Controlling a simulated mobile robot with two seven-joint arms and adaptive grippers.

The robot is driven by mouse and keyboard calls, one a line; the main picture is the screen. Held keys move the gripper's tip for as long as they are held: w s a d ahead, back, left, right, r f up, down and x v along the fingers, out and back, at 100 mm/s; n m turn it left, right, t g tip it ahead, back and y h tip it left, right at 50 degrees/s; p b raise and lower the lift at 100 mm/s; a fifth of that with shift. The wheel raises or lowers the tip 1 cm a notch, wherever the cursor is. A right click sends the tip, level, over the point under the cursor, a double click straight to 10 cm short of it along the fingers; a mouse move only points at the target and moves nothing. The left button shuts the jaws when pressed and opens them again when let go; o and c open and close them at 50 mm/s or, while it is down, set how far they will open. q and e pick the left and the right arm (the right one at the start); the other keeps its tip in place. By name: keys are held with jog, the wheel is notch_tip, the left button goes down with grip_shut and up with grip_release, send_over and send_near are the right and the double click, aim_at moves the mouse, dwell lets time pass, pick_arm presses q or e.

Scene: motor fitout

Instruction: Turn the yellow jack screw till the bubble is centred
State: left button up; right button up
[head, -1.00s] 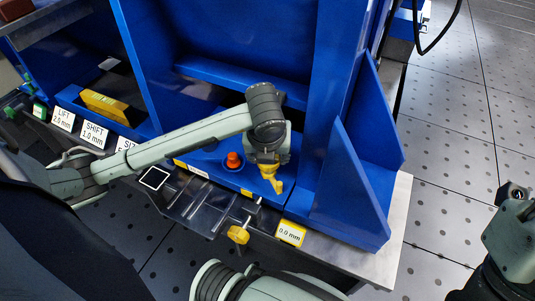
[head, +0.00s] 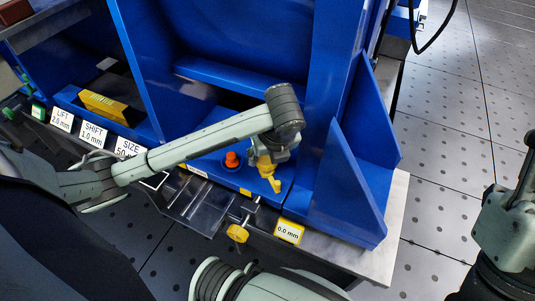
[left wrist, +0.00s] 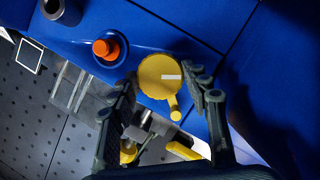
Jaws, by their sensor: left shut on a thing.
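The yellow jack screw (head: 268,174) stands on the blue machine base, with a round top and a short crank handle. In the left wrist view its round top (left wrist: 158,74) carries a white mark, and the handle points down and slightly right. My left gripper (head: 266,158) reaches it from above. In the left wrist view the gripper's fingers (left wrist: 165,90) lie on both sides of the round top, shut on it. No bubble can be made out. My right arm shows at the right edge, over the floor; its fingers cannot be made out clearly.
An orange-red knob (head: 232,159) sits close left of the jack screw. A blue gusset plate (head: 350,185) rises on the right. In front are a yellow knob (head: 237,233) and a label reading 0.0 mm (head: 289,232). LIFT, SHIFT and SIZE cards stand at left.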

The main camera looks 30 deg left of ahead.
aim_at(268, 159)
pick_arm(q)
jog(key=shift+r, duration=0.2)
jog(key=o, duration=1.1)
jog(key=shift+c, duration=0.2)
jog(key=shift+o, duration=0.5)
notch_tip(268, 159, up, 8)
jog(key=shift+w+r, duration=0.1)
jog(key=shift+r, duration=0.9)
